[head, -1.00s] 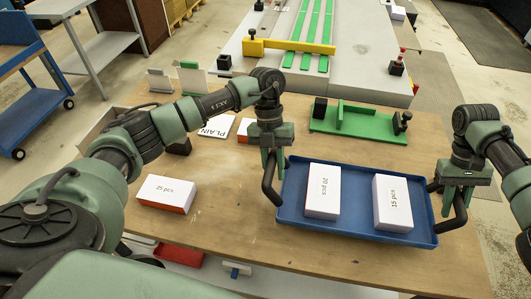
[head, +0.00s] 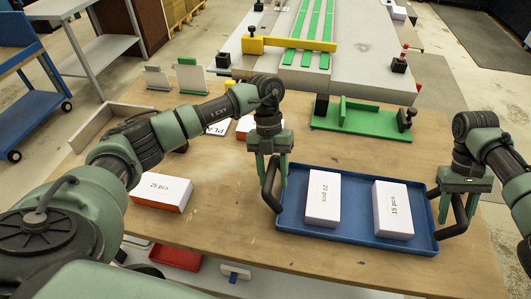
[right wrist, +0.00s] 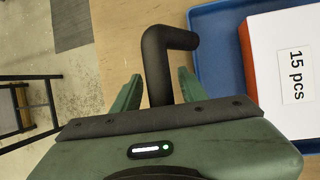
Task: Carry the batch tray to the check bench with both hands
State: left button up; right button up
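The blue batch tray (head: 350,237) lies level and appears to rest on the wooden bench top. It holds two white boxes, one marked "20 pcs" (head: 322,199) and one marked "15 pcs" (head: 394,210). My left gripper (head: 271,178) is at the black left handle (head: 268,196), its fingers apart on either side. My right gripper (head: 459,212) is at the right handle (head: 458,229). In the right wrist view its fingers (right wrist: 158,92) stand apart with the black handle (right wrist: 157,60) between them and gaps showing.
A "25 pcs" box (head: 161,193) lies on the bench (head: 225,222) left of the tray. A green fixture (head: 362,118) stands behind the tray. A grey machine bed (head: 375,75) is at the back. A blue cart (head: 30,100) stands far left.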

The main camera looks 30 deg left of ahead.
aim_at(458, 200)
pick_arm(q)
jog(key=shift+r, duration=0.1)
pick_arm(e)
jog(key=shift+s+r, duration=0.1)
jog(key=shift+r, duration=0.05)
pick_arm(q)
jog(key=shift+r, duration=0.1)
jog(key=shift+w+r, duration=0.15)
jog(key=shift+r, duration=0.2)
pick_arm(e)
jog(key=shift+a, duration=0.1)
pick_arm(q)
jog(key=v, duration=1.1)
jog(key=shift+a, duration=0.15)
pick_arm(e)
jog(key=v, duration=0.7)
jog(key=shift+a+r, duration=0.1)
jog(key=shift+r, duration=0.05)
